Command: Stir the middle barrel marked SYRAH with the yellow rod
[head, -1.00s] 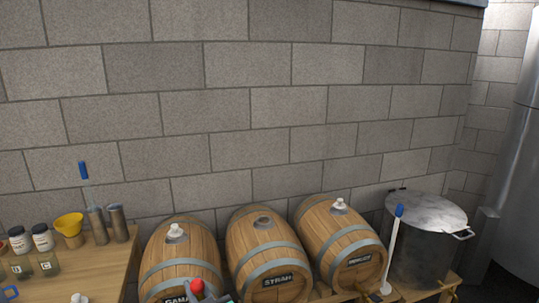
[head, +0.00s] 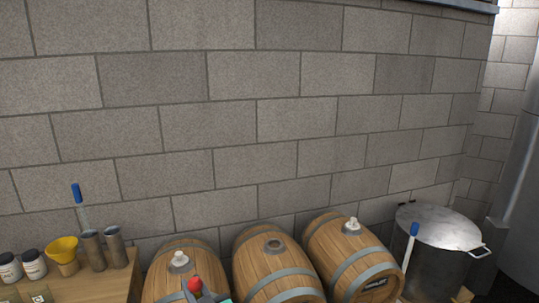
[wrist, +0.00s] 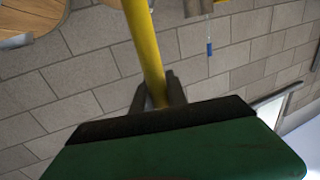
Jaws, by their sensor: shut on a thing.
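The middle barrel (head: 262,268) lies on its side between two others, with an open, dark bung hole (head: 274,245) on top. Its label is below the picture's edge now; in the earlier head frame it reads SYRAH. The yellow rod (wrist: 145,45) is held between the dark fingers of my gripper (wrist: 158,92) in the wrist view and runs out of the top of that picture. In the head view only a small part of my gripper shows at the bottom edge, in front of the left barrel, beside a red ball (head: 194,284). The rod's far end is hidden.
The left barrel (head: 160,285) and right barrel (head: 335,240) have white bungs. A lidded metal pot (head: 440,235) and a blue-topped white rod (head: 412,245) stand at right. A table (head: 120,285) at left holds jars, a yellow funnel (head: 62,250) and metal cylinders. A block wall stands behind.

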